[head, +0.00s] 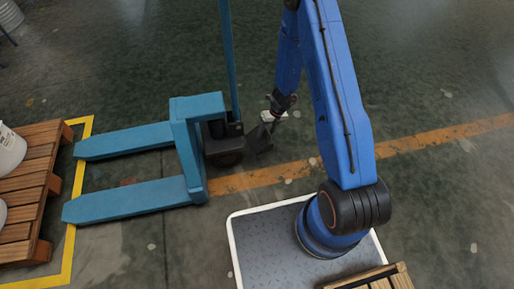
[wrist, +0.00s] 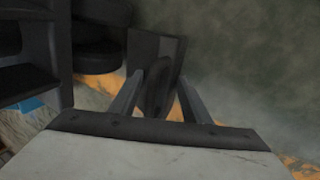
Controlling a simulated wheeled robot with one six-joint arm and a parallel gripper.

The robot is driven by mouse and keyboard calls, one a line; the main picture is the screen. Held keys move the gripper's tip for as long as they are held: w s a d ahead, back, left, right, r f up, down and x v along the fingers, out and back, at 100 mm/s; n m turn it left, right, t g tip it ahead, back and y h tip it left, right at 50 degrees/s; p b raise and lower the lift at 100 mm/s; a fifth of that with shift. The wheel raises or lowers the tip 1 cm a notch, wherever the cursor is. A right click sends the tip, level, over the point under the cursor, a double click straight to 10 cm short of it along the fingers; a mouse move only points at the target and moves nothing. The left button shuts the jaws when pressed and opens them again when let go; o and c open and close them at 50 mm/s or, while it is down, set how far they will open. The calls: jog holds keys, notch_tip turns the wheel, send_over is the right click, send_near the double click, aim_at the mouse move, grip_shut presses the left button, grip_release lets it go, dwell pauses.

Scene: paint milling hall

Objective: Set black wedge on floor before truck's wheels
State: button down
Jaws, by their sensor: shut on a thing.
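The black wedge (head: 260,140) is between the fingers of my gripper (head: 267,121), low down just right of the truck's dark wheels (head: 224,153). In the wrist view my gripper (wrist: 157,98) is shut on an upright part of the wedge (wrist: 169,48), whose flat dark plate reaches beyond the fingertips. The wheels (wrist: 98,52) are to the left, with a narrow gap to the wedge. The teal pallet truck (head: 187,140) stands with its forks pointing left. I cannot tell whether the wedge touches the floor.
A wooden pallet (head: 30,190) with white buckets (head: 10,148) stands left, inside a yellow floor line (head: 78,180). An orange stripe (head: 420,139) crosses the floor. My arm rises from my deck. The floor right of the wedge is clear.

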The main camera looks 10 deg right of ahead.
jog(key=shift+w+m+t, duration=0.3)
jog(key=shift+w+m, duration=0.4)
jog(key=shift+m, duration=0.2)
jog(key=shift+f, duration=5)
jog(key=c, duration=0.9)
grip_release()
jog(key=shift+c, duration=0.2)
jog(key=shift+r, duration=0.15)
